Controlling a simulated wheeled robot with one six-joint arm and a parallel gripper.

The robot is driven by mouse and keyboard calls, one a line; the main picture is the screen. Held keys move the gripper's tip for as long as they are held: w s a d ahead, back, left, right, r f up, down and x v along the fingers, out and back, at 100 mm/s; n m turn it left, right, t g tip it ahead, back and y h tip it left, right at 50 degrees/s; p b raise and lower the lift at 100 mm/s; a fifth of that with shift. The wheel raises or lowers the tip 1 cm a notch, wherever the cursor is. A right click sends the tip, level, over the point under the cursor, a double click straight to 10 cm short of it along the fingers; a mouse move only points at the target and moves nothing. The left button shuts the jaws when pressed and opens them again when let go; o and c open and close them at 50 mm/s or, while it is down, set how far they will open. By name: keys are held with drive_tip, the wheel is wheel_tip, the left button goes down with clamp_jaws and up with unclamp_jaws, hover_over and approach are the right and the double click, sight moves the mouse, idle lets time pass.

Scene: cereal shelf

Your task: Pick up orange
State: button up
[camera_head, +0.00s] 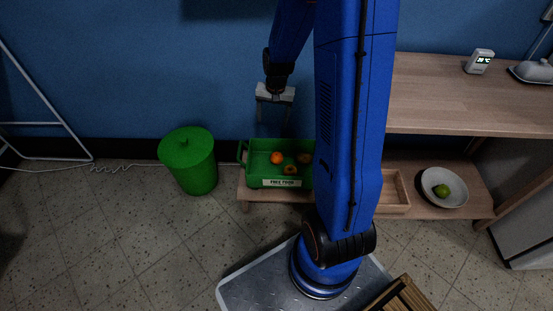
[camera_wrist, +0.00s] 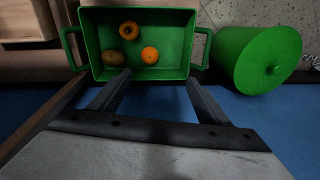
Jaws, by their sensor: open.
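A bright orange (camera_head: 277,157) lies in a green crate (camera_head: 243,172) on a low wooden shelf. It shows in the wrist view (camera_wrist: 150,55) near the crate side closest to my gripper. Two other fruits share the crate: an orange-yellow one with a dark centre (camera_wrist: 129,30) and a duller brownish one (camera_wrist: 113,57). My gripper (camera_head: 272,122) is open and empty, above and behind the crate, fingers pointing down. In the wrist view its fingers (camera_wrist: 158,80) reach toward the crate, apart from the fruit.
A green lidded bin (camera_head: 190,165) stands left of the crate. The crate is open above.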

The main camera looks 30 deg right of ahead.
drive_tip(key=m, duration=0.2)
approach(277, 154)
drive_tip(key=shift+g, duration=0.4)
drive_tip(key=f, duration=0.7)
drive_tip(key=w+f, duration=0.1)
drive_tip(key=f, duration=0.3)
drive_tip(key=shift+a, duration=0.15)
drive_tip(key=c, duration=1.2)
